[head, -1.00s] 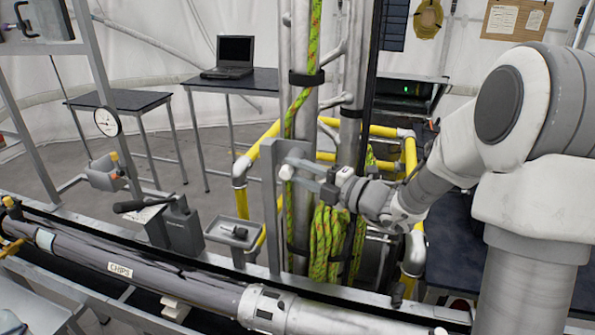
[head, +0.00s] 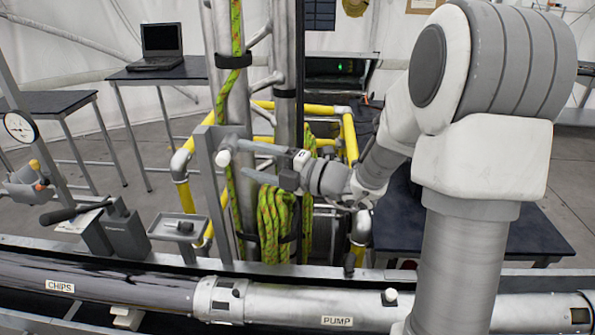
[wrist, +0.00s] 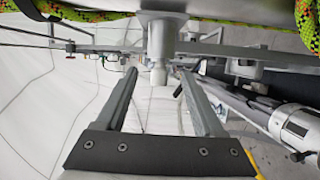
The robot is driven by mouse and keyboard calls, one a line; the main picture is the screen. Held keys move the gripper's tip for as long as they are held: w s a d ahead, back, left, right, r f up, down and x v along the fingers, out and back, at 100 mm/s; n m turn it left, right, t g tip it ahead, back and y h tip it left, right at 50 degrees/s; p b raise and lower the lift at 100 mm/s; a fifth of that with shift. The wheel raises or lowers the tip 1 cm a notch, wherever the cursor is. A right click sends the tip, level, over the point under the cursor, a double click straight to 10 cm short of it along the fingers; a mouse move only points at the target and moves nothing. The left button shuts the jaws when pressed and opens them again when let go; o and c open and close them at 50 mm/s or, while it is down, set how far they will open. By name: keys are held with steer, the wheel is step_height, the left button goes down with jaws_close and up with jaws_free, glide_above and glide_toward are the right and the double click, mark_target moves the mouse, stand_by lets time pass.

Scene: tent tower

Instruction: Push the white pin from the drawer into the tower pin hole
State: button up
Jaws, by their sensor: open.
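The white pin (head: 223,158) sticks out of an upright grey metal post (head: 208,190) in front of the tower (head: 228,95). In the wrist view the white pin (wrist: 158,75) stands out from a grey bracket (wrist: 162,35), between my fingers near their tips. My gripper (head: 240,160) is open around the pin, with a visible gap on both sides in the wrist view (wrist: 160,82). How deep the pin sits in its hole is hidden.
A small grey tray (head: 160,229) with a dark item sits left of the post. A pipe labelled CHIPS and PUMP (head: 275,305) runs along the front. Green rope (head: 275,220) and yellow rails (head: 350,135) surround the tower. A laptop (head: 161,45) stands on a table behind.

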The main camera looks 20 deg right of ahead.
steer(key=v, duration=1.3)
steer(key=shift+b, duration=0.4)
